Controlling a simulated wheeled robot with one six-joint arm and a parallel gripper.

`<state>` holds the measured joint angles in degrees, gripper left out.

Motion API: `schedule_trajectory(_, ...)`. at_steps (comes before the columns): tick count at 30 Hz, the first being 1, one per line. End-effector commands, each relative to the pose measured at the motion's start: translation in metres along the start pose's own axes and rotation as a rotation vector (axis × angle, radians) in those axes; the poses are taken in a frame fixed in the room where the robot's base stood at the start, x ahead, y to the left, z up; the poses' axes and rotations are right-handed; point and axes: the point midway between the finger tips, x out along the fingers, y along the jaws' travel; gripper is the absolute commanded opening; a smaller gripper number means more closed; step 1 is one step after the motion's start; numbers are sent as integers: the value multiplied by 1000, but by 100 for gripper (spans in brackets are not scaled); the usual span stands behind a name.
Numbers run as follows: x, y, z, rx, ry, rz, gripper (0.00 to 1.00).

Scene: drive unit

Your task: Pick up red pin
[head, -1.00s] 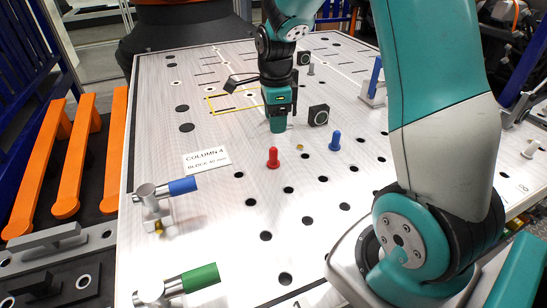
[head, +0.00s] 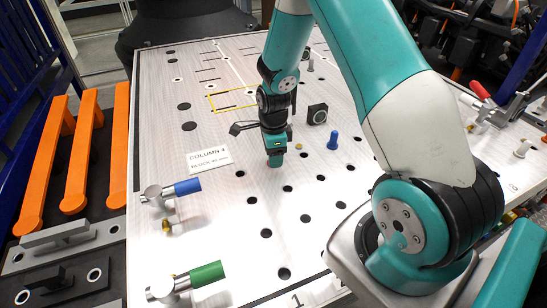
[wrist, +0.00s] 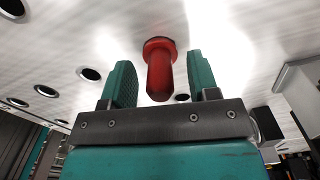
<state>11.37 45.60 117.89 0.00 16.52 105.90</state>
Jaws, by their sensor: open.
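The red pin (wrist: 160,70) shows in the wrist view, standing on the white perforated plate between the two teal fingers of my gripper (wrist: 161,82). Gaps show on both sides of the pin, and the fingers appear apart from it. In the head view my gripper (head: 275,160) points down at the plate, and the red pin is hidden behind it there. The gripper is open.
A blue pin (head: 333,140) stands on the plate (head: 230,240) to the right of my gripper, with a black block (head: 317,114) behind it. A label card (head: 208,162) lies to the left. Clamps with blue (head: 187,187) and green (head: 206,274) handles line the left edge.

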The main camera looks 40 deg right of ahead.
Motion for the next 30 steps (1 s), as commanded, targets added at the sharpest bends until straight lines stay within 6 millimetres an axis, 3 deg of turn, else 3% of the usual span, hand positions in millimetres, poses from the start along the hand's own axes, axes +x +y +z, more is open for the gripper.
schedule_trajectory(4,0,0,0,0,0,-1,55)
schedule_trajectory(12,0,0,0,0,0,0,0)
schedule_trajectory(23,-4,-1,0,0,0,-2,0)
schedule_trajectory(30,-30,-1,0,0,-2,-7,0)
